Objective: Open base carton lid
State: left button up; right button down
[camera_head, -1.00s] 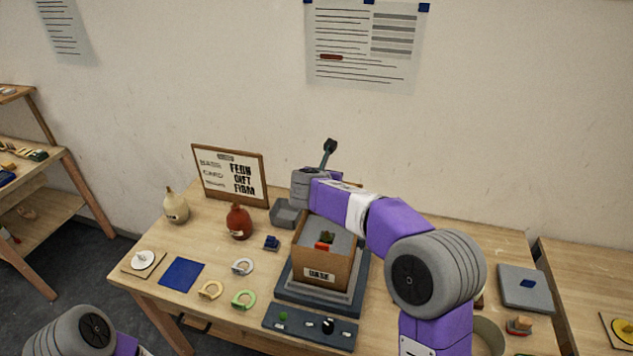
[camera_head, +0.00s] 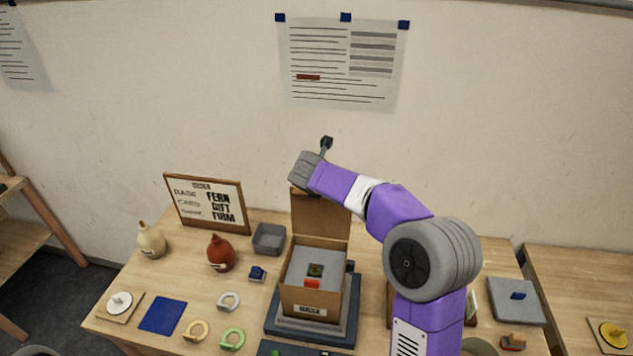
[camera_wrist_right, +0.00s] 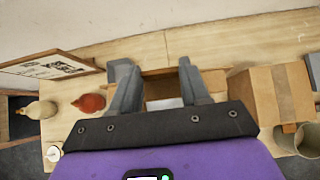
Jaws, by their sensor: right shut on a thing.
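The base carton (camera_head: 310,300) stands on a dark stepped stand (camera_head: 345,325) in the middle of the table. Its lid (camera_head: 320,214) stands upright at the back edge, and the open top shows a grey insert with a small green and red part (camera_head: 314,272). My right gripper is above the lid; its fingers are hidden in the head view by my wrist. In the right wrist view my right gripper (camera_wrist_right: 157,75) has its fingers either side of the lid's brown edge (camera_wrist_right: 158,71), shut on it. My left gripper is out of view.
Coloured rings (camera_head: 232,338) lie at front left. Another carton (camera_wrist_right: 272,95) stands to the right in the right wrist view.

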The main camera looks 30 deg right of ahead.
jog(key=shift+r, duration=0.15)
jog(key=c, duration=0.5)
grip_release()
jog(key=b+v, duration=0.1)
jog(key=v, duration=0.6)
jog(key=shift+s+a, duration=0.15)
jog(key=shift+s, duration=0.05)
